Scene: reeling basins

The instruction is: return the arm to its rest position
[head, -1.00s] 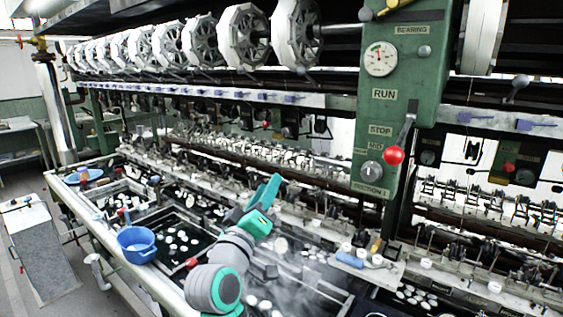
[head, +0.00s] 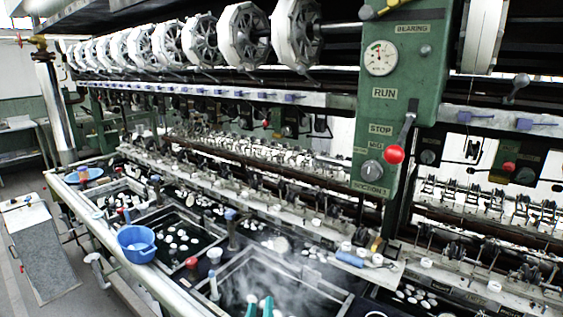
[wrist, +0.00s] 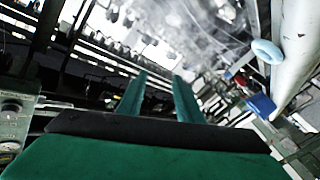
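My gripper (head: 260,304) shows only as two teal fingertips at the bottom edge of the head view, in front of the steaming basin (head: 222,268). The rest of my arm is out of that view. In the wrist view my gripper (wrist: 159,80) has its two green fingers spread apart with nothing between them. The machine behind the fingers is tilted and partly washed out.
The reeling machine with its green control panel (head: 402,110) and red-knobbed lever (head: 394,155) stands behind the basins. A blue bowl (head: 136,244) sits on the front rim at left.

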